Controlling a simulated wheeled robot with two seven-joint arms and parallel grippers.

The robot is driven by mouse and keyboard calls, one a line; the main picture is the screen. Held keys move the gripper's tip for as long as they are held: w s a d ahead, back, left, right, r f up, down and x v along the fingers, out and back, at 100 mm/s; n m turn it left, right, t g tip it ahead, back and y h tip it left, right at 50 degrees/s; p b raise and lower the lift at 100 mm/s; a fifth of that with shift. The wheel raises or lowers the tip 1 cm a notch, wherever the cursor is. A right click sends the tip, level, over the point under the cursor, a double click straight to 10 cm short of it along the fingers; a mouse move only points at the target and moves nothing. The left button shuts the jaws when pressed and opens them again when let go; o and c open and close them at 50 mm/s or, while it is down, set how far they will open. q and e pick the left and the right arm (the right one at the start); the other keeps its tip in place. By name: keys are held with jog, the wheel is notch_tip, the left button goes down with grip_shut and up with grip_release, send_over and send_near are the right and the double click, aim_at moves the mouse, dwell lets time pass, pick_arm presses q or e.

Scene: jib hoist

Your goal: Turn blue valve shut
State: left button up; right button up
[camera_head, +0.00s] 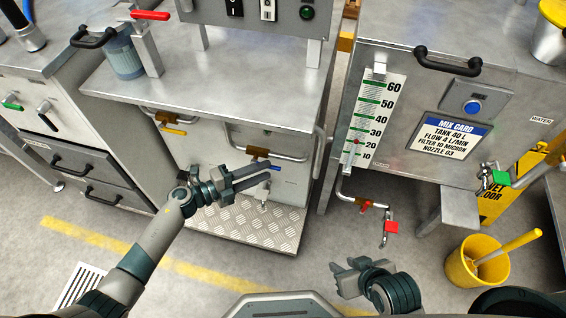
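The blue valve handle (275,168) is a small blue lever on the pipework at the front of the middle steel bench, only partly in view. My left gripper (268,170) reaches in from the left, its two long fingers pointing right with a narrow gap between them. Its fingertips are at the blue handle; I cannot tell whether they touch it. Part of the valve is hidden behind the fingers. My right gripper (342,272) is low in the middle, away from the valves, and its finger gap is unclear.
A yellow-handled valve (173,130) and brass pipes sit left of the blue one. A yellow bucket (477,262) stands on the floor at right. A tread-plate step (245,225) lies below.

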pick_arm(q)
jog(key=x, duration=0.8)
jog(key=shift+b, duration=0.35)
grip_shut()
